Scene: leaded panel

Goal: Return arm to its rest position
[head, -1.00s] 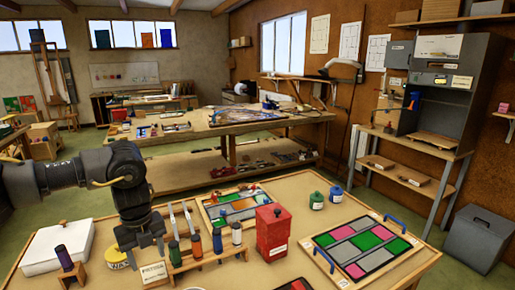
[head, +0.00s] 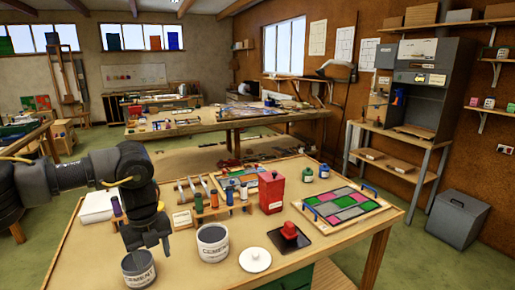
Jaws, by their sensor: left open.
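My left gripper (head: 152,246) points down at the left of the near table (head: 205,266), with its two dark fingers apart and nothing seen between them. In the picture it overlaps the far rim of a grey tin marked CEMENT (head: 139,272); I cannot tell whether they touch. My dark left arm comes in from the left edge, its elbow bent, and hides part of the table's left side. A second CEMENT tin (head: 213,245), open with grey contents, stands to the right of the gripper. My right arm and gripper are not in view.
A white lid (head: 255,260) and a red-handled block on a dark plate (head: 289,236) lie near the front. Behind stand a bottle rack (head: 212,212), a red canister (head: 271,191) and a coloured glass panel (head: 347,208).

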